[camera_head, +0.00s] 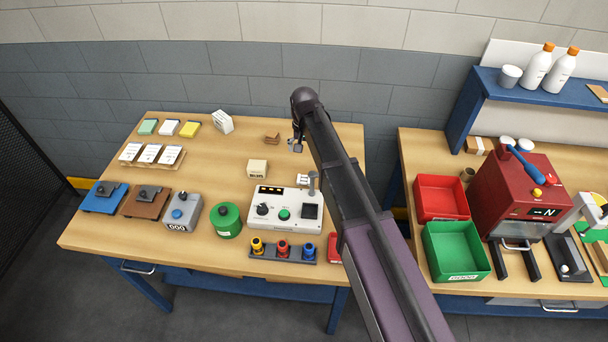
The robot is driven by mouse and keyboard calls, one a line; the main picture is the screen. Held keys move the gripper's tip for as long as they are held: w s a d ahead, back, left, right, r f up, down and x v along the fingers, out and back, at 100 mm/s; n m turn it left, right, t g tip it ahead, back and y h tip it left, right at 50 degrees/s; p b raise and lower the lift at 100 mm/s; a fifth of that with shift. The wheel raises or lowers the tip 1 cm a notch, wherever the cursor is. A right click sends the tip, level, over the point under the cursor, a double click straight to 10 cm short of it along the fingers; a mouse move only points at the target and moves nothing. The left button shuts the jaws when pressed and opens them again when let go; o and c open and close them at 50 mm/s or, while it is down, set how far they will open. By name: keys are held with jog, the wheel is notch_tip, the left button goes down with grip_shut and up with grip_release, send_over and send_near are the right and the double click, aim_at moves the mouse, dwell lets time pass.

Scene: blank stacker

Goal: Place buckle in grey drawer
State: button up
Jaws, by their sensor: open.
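My gripper (297,144) is small in this view, over the back right part of the left table, at the far end of my arm. Its fingers are open, and I cannot make out anything held. I cannot pick out a buckle with certainty; my arm hides part of the table's right side. A small brown item (271,138) lies just left of the gripper, too small to identify. A grey drawer front with a handle (560,306) shows under the right bench and looks shut. Another handled drawer front (137,267), darker, is under the left table.
On the left table (105,225) stand a white control box (285,210), a green round pot (226,220), a grey counter box (182,212) and several cards. A red bin (441,198), a green bin (456,251) and a red machine (518,198) stand on the right bench.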

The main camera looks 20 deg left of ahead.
dwell(0.4)
jog(key=b, duration=0.9)
send_over(304, 178)
jog(key=f, duration=0.8)
jog(key=shift+s+f, duration=0.2)
jog(key=shift+f, duration=0.1)
jog(key=shift+f, duration=0.1)
jog(key=shift+w+f+b, duration=0.1)
jog(key=shift+f+b, duration=2.35)
jog(key=shift+f, duration=0.05)
jog(key=c, duration=1)
jog(key=shift+o, duration=0.2)
jog(key=shift+r, duration=0.1)
notch_tip(304, 178, up, 10)
jog(key=p, duration=1)
